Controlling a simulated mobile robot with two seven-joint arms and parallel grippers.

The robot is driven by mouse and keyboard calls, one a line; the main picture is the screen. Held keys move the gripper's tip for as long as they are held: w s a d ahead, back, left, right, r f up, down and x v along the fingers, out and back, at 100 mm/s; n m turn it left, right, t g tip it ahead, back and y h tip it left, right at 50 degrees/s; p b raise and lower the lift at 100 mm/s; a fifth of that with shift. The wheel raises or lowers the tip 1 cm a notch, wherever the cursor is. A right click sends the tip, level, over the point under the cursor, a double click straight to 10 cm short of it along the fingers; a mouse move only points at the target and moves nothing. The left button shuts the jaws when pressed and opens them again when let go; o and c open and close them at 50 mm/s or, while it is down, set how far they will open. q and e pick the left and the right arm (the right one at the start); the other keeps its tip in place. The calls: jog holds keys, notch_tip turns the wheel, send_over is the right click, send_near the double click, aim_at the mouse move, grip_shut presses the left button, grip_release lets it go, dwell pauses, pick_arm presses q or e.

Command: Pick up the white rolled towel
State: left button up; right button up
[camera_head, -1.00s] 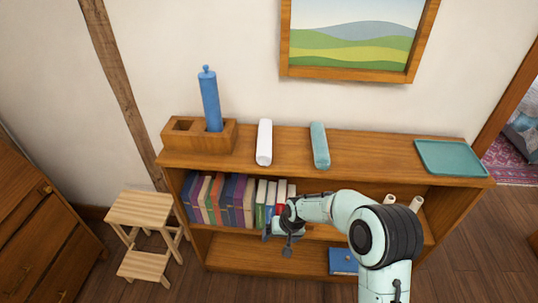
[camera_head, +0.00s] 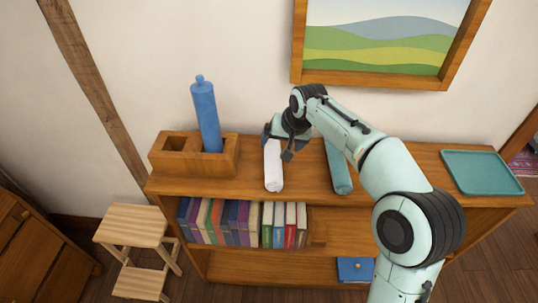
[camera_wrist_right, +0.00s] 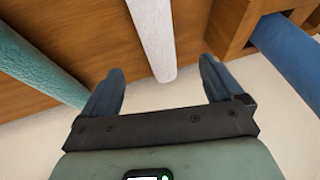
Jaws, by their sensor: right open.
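The white rolled towel (camera_head: 273,172) lies on the shelf top, pointing front to back, left of the teal rolled towel (camera_head: 339,170). My right gripper (camera_head: 279,144) is above the white towel's back end and hides part of it. In the right wrist view the gripper (camera_wrist_right: 161,68) is open, its fingers spread wide. The white towel (camera_wrist_right: 152,36) shows ahead between them, and I cannot tell whether they touch it. The teal towel (camera_wrist_right: 38,68) lies outside the left finger. My left gripper is not in view.
A wooden two-hole holder (camera_head: 223,160) with a blue cylinder (camera_head: 206,115) stands left of the white towel. A teal tray (camera_head: 482,171) lies at the right end. Books (camera_head: 240,222) fill the shelf below. A framed picture (camera_head: 385,40) hangs above.

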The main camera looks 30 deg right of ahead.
aim_at(275, 153)
jog(key=x, duration=0.4)
jog(key=shift+s+f, duration=0.1)
jog(key=shift+f, duration=0.15)
jog(key=shift+x, duration=3.05)
jog(key=shift+d+r, duration=0.1)
jog(key=shift+r, duration=0.05)
jog(key=c, duration=1.2)
